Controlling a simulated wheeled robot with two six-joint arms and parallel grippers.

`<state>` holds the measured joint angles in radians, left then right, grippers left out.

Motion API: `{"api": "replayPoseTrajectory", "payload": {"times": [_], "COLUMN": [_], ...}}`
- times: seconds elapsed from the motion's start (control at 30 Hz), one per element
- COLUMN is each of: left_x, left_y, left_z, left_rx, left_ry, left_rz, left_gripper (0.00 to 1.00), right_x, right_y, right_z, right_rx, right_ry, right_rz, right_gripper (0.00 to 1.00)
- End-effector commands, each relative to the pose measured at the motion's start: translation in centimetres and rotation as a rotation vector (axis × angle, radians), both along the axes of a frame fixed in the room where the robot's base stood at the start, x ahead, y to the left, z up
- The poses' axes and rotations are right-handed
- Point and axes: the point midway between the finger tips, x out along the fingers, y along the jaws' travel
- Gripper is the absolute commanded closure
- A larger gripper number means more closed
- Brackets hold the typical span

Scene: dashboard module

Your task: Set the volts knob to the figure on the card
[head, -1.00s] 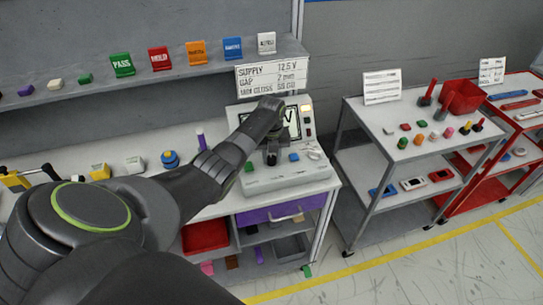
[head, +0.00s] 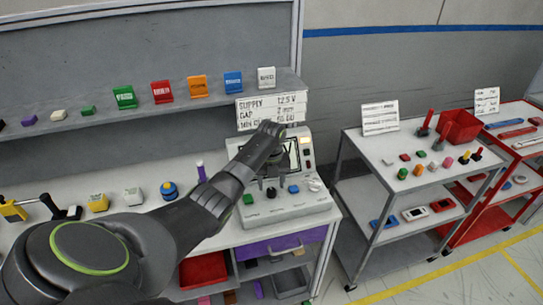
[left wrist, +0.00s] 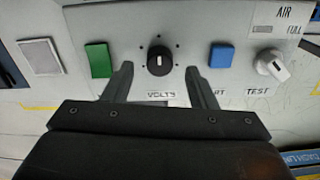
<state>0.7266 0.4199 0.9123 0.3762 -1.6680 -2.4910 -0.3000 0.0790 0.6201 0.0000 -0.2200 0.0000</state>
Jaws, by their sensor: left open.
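The volts knob (left wrist: 159,61) is a black round knob with a white pointer line standing about straight up, ringed by small dots, with the label VOLTS below it. My left gripper (left wrist: 160,80) is open, its two fingers apart on either side of the knob's lower edge; I cannot tell whether they touch the panel. In the head view the left gripper (head: 265,188) is over the test unit (head: 290,207). The card (head: 272,110) above the unit reads SUPPLY 12.5 V, with a gap line and a third line below. The unit's screen is partly hidden by my arm. My right gripper is not in view.
On the panel, a green button (left wrist: 97,60) sits left of the knob and a blue button (left wrist: 222,56) right of it. A white AIR/TEST knob (left wrist: 271,65) is further right. A trolley (head: 400,185) with small parts stands right of the bench.

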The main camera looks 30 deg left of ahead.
Motion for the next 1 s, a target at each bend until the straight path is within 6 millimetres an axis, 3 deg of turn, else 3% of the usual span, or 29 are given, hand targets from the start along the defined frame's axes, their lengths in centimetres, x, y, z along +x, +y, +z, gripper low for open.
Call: {"api": "replayPoseTrajectory", "payload": {"times": [0.37,0.5,0.7,1.0], "left_x": [0.1,0.0,0.0,0.0], "left_y": [0.0,0.0,0.0,0.0], "left_z": [8.9,12.6,14.2,14.6], "left_rx": [0.002,0.001,0.0,-0.001], "left_ry": [-0.007,-0.002,0.0,-0.001], "left_rz": [-0.002,0.0,0.0,0.0], "left_gripper": [0.48,0.48,0.48,0.48], "right_x": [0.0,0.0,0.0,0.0], "right_y": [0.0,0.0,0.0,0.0], "right_z": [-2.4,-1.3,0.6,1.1], "right_rx": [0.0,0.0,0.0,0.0], "right_ry": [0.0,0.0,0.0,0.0], "right_rz": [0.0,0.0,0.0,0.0], "right_gripper": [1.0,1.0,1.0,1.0]}}
